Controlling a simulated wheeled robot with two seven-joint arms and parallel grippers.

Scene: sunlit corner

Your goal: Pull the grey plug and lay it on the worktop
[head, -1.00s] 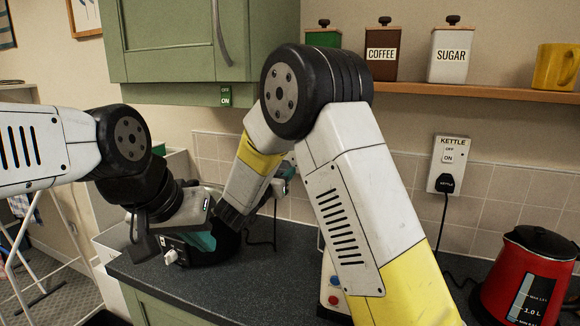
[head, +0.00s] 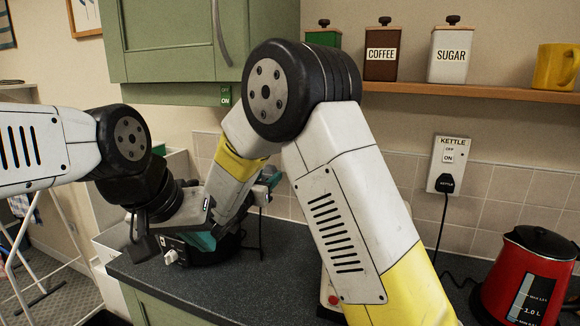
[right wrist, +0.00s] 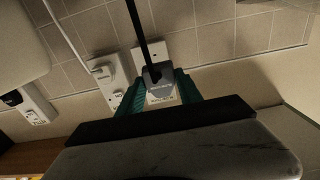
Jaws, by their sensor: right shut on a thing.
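The grey plug (right wrist: 158,76) is between the teal fingers of my right gripper (right wrist: 160,88), which is shut on it. Its black cord runs up the right wrist picture. A white socket plate (right wrist: 150,46) shows behind the plug; I cannot tell whether the pins still sit in it. In the head view my right gripper (head: 270,180) is by the tiled wall, partly hidden by my right arm. My left gripper (head: 204,240) is low over the worktop (head: 270,295), at a black appliance (head: 215,256); its fingers are mostly hidden.
A box with a red button (head: 333,299) is partly behind my right arm.

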